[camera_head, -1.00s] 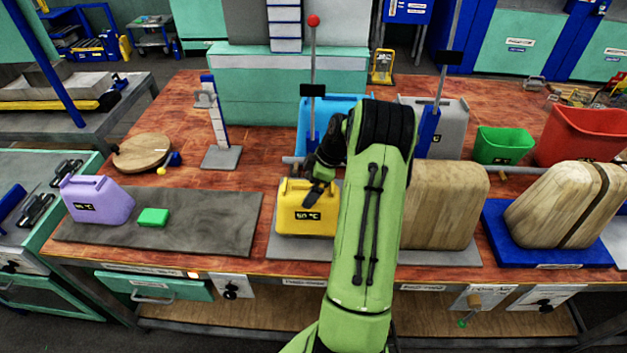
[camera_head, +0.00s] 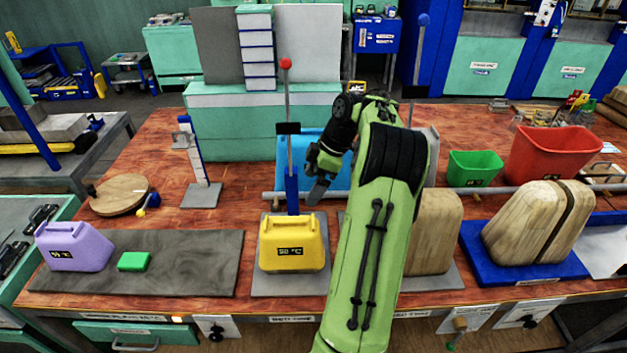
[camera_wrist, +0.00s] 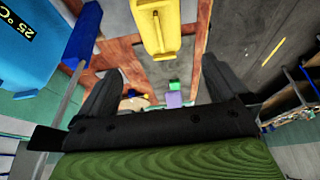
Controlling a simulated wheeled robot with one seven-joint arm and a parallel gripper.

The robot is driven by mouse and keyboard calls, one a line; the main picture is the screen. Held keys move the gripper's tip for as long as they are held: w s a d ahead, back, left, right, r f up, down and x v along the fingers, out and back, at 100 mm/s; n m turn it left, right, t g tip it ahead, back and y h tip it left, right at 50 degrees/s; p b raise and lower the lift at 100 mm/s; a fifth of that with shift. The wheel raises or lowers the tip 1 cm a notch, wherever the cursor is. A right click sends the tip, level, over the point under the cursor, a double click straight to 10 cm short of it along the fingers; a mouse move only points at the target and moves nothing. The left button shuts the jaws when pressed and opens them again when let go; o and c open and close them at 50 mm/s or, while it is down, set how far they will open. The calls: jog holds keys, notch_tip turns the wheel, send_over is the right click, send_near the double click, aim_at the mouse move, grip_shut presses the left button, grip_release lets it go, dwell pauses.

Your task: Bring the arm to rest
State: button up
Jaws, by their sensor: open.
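My green arm rises from the bottom of the head view, with my gripper (camera_head: 316,188) above the workbench (camera_head: 130,295), behind and right of the yellow canister (camera_head: 292,243). In the wrist view, the two dark fingers of my gripper (camera_wrist: 160,85) stand wide apart with nothing between them. The yellow canister also shows in the wrist view (camera_wrist: 157,25), beyond the fingers and apart from them. It stands upright on a grey plate, marked 50 °C. My arm hides part of a blue container (camera_head: 345,172) and a wooden block (camera_head: 435,235).
A lever with a red knob (camera_head: 286,63) stands close left of my gripper. A purple canister (camera_head: 72,246) and green block (camera_head: 134,261) rest on a dark mat at left. Green (camera_head: 474,168) and red (camera_head: 548,155) bins stand at right. The bench's middle left is fairly clear.

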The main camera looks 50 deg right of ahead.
jog(key=shift+w, duration=0.1)
dwell(0.3)
jog(key=a+r+m+h, duration=0.15)
jog(key=a+r, duration=0.35)
jog(key=a, duration=0.8)
jog(key=a+r+m+h, duration=0.15)
jog(key=a+r, duration=0.35)
jog(key=a, duration=0.7)
jog(key=s+a+f+m+t, duration=0.2)
jog(key=s+a+m, duration=0.2)
jog(key=s+a, duration=0.5)
jog(key=s, duration=0.4)
jog(key=shift+s+a+m, duration=0.4)
